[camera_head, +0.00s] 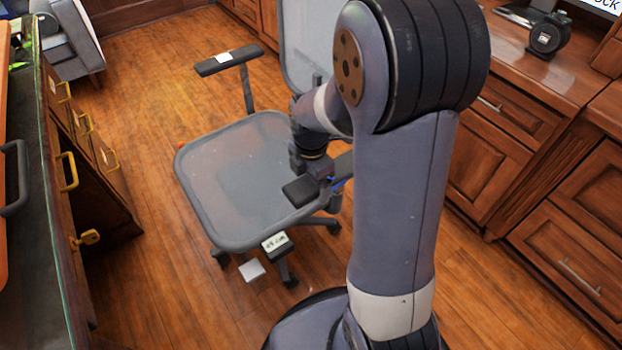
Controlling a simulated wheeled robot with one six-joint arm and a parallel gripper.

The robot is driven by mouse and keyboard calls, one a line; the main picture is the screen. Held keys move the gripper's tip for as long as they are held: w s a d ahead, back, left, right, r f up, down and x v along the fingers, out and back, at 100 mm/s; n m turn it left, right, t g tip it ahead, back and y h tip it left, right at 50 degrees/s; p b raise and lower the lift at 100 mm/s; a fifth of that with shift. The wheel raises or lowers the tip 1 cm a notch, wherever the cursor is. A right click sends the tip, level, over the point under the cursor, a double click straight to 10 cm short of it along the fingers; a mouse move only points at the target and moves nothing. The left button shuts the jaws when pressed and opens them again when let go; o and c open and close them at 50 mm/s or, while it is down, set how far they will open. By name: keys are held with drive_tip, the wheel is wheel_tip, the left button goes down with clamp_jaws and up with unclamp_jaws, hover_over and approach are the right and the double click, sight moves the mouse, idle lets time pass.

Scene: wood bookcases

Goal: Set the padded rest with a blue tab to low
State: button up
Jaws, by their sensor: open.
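A grey mesh office chair (235,175) stands mid-floor. Its nearer padded rest (301,191) is a dark pad with a small blue tab (338,184) at its right side. The rest's post is largely hidden by my arm. The other padded rest (228,61), with a white tab (224,57), stands higher on a visible post on the far side. My gripper (315,176) is open and right at the nearer rest, over its middle. Whether the fingers touch the pad or tab cannot be told.
A label block reading what looks like "49 cm" (275,242) sits by the chair base, near a white card (252,270). A desk with yellow handles (68,170) stands left, wood cabinets (490,150) right, and a grey armchair (75,40) at the back left. Floor left of the chair is clear.

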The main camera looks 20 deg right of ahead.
wheel_tip(320, 180, up, 11)
drive_tip(key=p, duration=0.3)
drive_tip(key=shift+f, duration=0.15)
drive_tip(key=shift+f+b, duration=0.55)
drive_tip(key=shift+f, duration=2.6)
